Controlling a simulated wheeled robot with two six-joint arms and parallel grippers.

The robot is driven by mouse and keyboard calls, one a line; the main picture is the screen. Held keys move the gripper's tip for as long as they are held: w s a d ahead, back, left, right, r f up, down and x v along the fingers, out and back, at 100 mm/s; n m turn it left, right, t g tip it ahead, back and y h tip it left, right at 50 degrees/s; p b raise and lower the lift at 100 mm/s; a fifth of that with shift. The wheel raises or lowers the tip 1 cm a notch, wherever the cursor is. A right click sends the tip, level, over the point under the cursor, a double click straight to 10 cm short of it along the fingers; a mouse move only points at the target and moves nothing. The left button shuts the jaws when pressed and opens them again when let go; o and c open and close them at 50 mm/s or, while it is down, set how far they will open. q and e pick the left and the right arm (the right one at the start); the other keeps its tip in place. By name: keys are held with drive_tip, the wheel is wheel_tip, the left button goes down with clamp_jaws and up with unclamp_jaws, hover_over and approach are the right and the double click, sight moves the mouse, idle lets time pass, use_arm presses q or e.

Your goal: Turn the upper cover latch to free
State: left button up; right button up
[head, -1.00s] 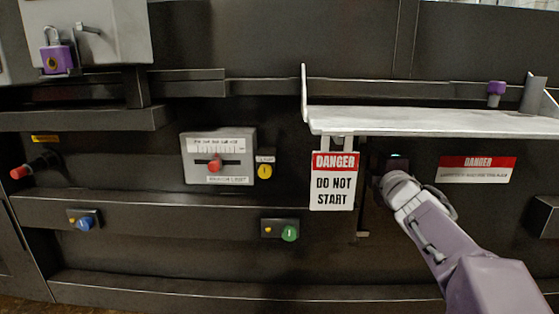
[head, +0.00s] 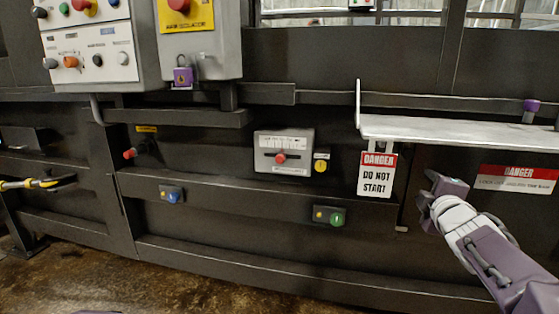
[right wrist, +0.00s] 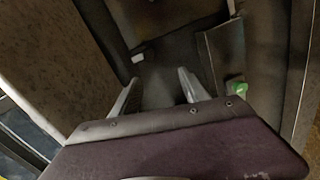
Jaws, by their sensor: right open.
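No part in view is marked legibly as the upper cover latch, so I cannot tell which it is. Two small dark plates with knobs sit low on the machine's front: one with a blue knob (head: 172,197), one with a green knob (head: 337,219). My right gripper (head: 438,187) is open and empty, below the pale shelf and right of the DO NOT START sign. In the right wrist view its two fingers (right wrist: 160,90) stand apart with nothing between them. A green part (right wrist: 238,90) shows to their right. My left gripper is not in view.
The pale shelf (head: 460,130) juts out above my right gripper. The danger sign (head: 377,175) hangs under its left end. A grey box with a red knob (head: 284,152) is mid-front. A control panel (head: 90,50) stands upper left. The floor (head: 190,275) at lower left looks clear.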

drive_tip(key=s+a+r+m+g+y+p, duration=0.1)
drive_tip(key=s+a+m+g+p, duration=0.5)
drive_tip(key=s+p, duration=0.6)
drive_tip(key=s+a+r+m+g+y+p, duration=0.2)
drive_tip(key=s+a+m+g+p, duration=0.5)
drive_tip(key=p, duration=2)
drive_tip(key=s+a+g+y, duration=0.1)
drive_tip(key=s+a, duration=0.3)
drive_tip(key=s, duration=0.2)
drive_tip(key=shift+m+g, duration=0.3)
drive_tip(key=shift+g, duration=0.1)
